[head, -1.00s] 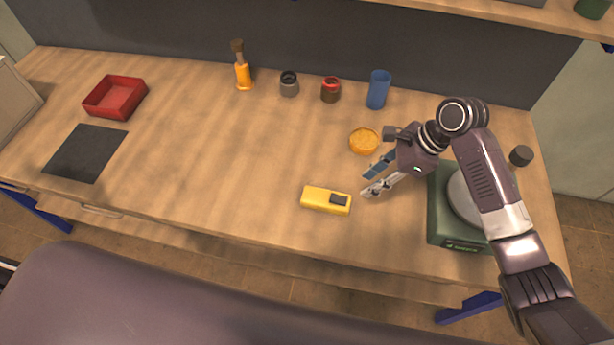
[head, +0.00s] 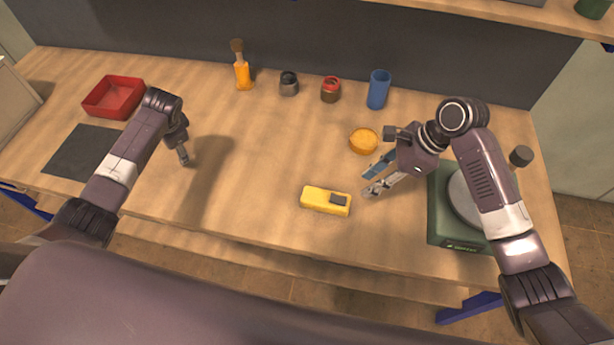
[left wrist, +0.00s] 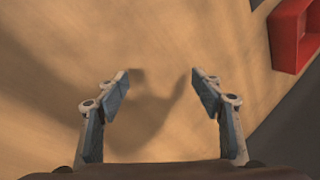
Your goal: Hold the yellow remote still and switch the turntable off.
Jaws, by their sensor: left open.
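The yellow remote (head: 318,199) lies flat near the front middle of the table, with a dark button area (head: 338,199) at its right end. The turntable (head: 447,205) is a green box with a round grey plate (head: 462,199) at the table's right side, partly hidden by my right arm. My right gripper (head: 373,179) is right of the remote, apart from it, with its two fingers spread and nothing between them. My left gripper (head: 184,158) is over the left part of the table, far left of the remote. In the left wrist view its fingers (left wrist: 160,90) are apart and empty over bare wood.
A red tray (head: 115,97) and a dark mat (head: 70,160) are at the left. An orange bottle (head: 242,75), a grey jar (head: 289,88), a red-topped jar (head: 330,92) and a blue cup (head: 378,92) stand at the back. An orange dish (head: 364,141) sits behind my right gripper. The table's middle is clear.

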